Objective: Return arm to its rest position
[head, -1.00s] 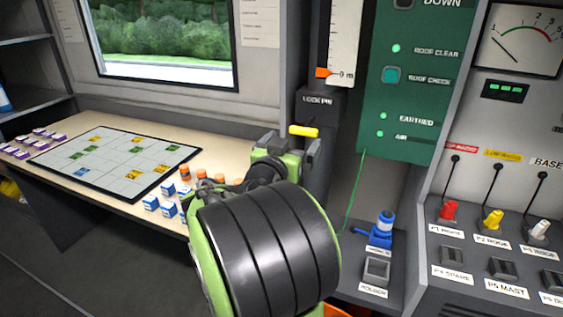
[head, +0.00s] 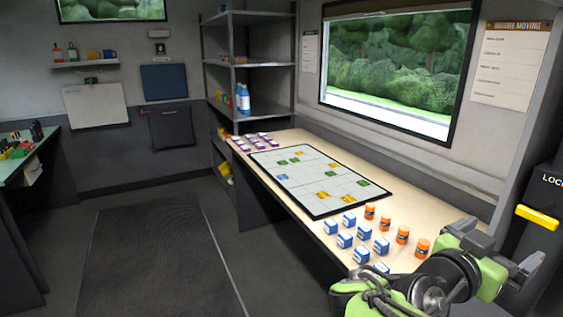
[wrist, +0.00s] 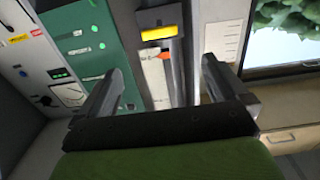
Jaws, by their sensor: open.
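My green and black arm (head: 440,285) reaches in from the lower right of the head view. My gripper (head: 503,246) is at its end, near the right edge of the table, with grey fingers. In the wrist view my gripper (wrist: 160,75) has its two fingers spread wide with nothing between them. Beyond the fingers a yellow handle (wrist: 160,33) sits on a grey post, apart from them. The same yellow handle (head: 538,217) shows at the right edge of the head view, just right of the gripper.
A table (head: 400,195) carries a gridded board (head: 318,212), several blue-and-white boxes (head: 345,240), orange containers (head: 403,235) and purple items (head: 262,139). A green panel (wrist: 90,45) stands at left in the wrist view. The floor (head: 160,260) on the left is open.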

